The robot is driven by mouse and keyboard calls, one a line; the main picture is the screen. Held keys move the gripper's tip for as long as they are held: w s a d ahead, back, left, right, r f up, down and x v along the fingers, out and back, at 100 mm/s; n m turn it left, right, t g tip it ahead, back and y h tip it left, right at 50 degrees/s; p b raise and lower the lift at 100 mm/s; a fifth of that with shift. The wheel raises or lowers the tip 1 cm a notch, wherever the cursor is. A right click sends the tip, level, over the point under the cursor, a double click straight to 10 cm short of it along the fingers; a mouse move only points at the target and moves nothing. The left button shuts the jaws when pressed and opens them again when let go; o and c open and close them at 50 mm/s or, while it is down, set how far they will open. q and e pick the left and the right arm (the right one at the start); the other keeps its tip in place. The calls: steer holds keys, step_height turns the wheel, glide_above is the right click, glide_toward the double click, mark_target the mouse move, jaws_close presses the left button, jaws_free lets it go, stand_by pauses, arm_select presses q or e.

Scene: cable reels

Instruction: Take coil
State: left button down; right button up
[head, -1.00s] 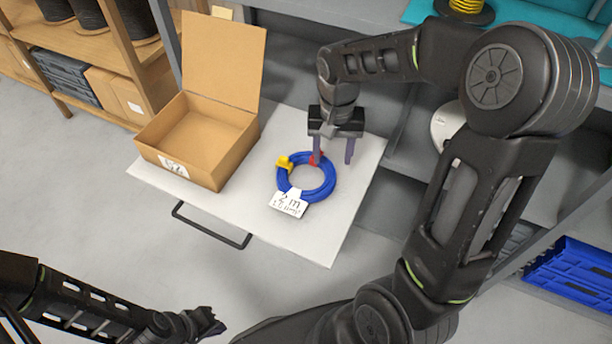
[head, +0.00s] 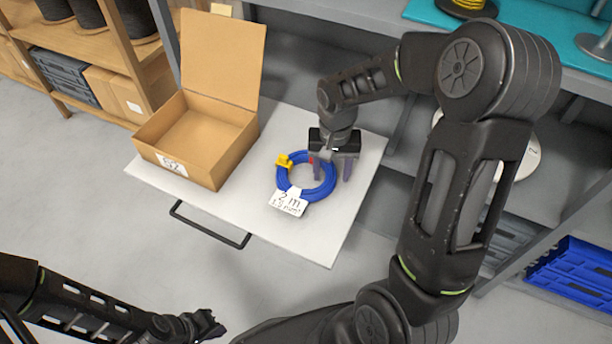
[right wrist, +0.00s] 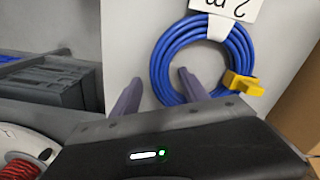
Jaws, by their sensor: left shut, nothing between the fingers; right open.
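A blue cable coil (head: 283,184) lies flat on the white board (head: 335,215), with a yellow clip, a red piece and a white tag reading "2 m". My right gripper (head: 332,172) is open, with its fingers pointing down at the coil's right side. One finger shows over the ring's opening and the other outside it; contact cannot be told. In the right wrist view the coil (right wrist: 160,62) lies beyond the right gripper (right wrist: 158,90), with one fingertip overlapping the ring's near part. My left gripper (head: 208,325) is shut and empty at the bottom, far from the coil.
An open cardboard box (head: 205,150) with a raised lid and a "52" label stands left of the coil on the board. A wooden shelf (head: 80,50) with black reels is at the upper left. A blue crate (head: 575,275) sits at the lower right.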

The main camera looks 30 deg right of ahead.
stand_by(0.6)
jaws_close()
stand_by(0.3)
stand_by(0.9)
